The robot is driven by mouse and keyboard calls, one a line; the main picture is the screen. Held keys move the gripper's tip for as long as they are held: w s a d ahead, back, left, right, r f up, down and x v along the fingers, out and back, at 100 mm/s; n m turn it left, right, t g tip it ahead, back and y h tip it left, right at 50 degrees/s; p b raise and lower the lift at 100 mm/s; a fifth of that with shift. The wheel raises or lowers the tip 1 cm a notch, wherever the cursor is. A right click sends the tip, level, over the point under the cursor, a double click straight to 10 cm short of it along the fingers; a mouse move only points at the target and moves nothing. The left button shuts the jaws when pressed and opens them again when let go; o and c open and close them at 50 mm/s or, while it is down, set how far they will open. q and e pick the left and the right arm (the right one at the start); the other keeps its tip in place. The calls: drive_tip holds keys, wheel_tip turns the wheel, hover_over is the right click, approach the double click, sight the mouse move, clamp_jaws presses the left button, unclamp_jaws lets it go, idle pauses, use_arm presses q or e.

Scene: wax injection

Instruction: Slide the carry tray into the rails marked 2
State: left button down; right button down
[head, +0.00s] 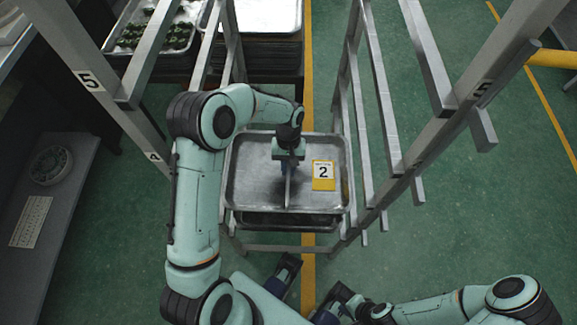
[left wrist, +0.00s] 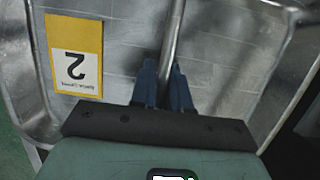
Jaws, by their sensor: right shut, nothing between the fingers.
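The carry tray (head: 243,190) is a shallow metal tray with a yellow-and-white label marked 2 (head: 323,174). It lies roughly level, low between the rack's two sides. A metal handle bar (head: 288,190) runs across its middle. My left gripper (head: 288,171) is over the tray, its blue fingers shut on the bar. The left wrist view shows the bar (left wrist: 174,42) between the fingers (left wrist: 166,88) and the label (left wrist: 75,55) beside them. Whether the tray's edges rest on rails is hidden. My right gripper (head: 328,312) is shut and empty near the bottom edge, apart from the tray.
The metal rack has posts and rails on both sides, with marks 5 (head: 88,80) and 4 (head: 153,157) on the left. Another tray edge (head: 290,220) shows just below. Stacked trays (head: 268,17) stand behind. A grey bench (head: 65,215) is at left; green floor lies open at right.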

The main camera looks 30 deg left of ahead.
use_arm(q)
drive_tip(key=c, duration=1)
unclamp_jaws()
drive_tip(key=p+v, duration=0.2)
drive_tip(key=v, duration=1.1)
drive_tip(key=shift+r, duration=0.25)
drive_tip(key=shift+d, duration=0.1)
